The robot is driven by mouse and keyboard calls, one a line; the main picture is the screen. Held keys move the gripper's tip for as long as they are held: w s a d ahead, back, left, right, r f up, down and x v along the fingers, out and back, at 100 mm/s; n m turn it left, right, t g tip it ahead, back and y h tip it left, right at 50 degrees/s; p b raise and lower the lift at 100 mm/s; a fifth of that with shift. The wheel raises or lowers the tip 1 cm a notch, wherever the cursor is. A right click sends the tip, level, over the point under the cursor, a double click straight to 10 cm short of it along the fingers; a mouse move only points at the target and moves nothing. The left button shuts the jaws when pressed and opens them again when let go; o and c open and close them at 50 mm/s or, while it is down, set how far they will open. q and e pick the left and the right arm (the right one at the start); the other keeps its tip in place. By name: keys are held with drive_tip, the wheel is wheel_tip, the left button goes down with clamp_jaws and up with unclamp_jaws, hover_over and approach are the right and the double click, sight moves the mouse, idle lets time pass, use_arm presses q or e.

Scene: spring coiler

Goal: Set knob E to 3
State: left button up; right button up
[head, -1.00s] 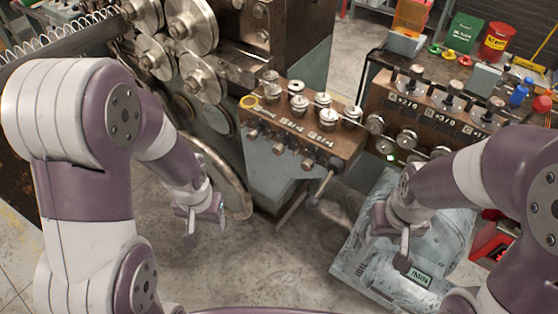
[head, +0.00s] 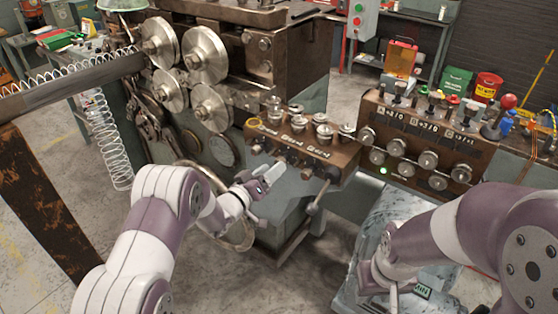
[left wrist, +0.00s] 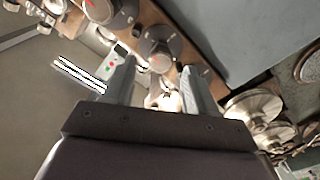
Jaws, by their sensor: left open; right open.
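A brown control box (head: 330,157) on the machine carries several metal knobs on top and a row of dark knobs (head: 281,165) on its front face. I cannot read which one is knob E. My left gripper (head: 268,178) is just in front of this row, apart from it as far as I can tell. In the left wrist view, the left gripper (left wrist: 160,88) is open, with a round grey knob (left wrist: 160,48) ahead of its fingers and a red-marked dial (left wrist: 105,8) beyond. My right gripper (head: 392,292) is low at the right, partly hidden by its arm, and open.
A second brown panel (head: 415,140) with several round knobs and a green light stands to the right. A lever (head: 318,195) sticks out below the control box. Large metal rollers (head: 205,55) and a coiled spring (head: 105,140) are at the left.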

use_arm(q)
drive_tip(key=x, duration=0.5)
drive_tip(key=c, duration=1.1)
drive_tip(key=shift+o, duration=0.2)
drive_tip(key=shift+f, duration=0.1)
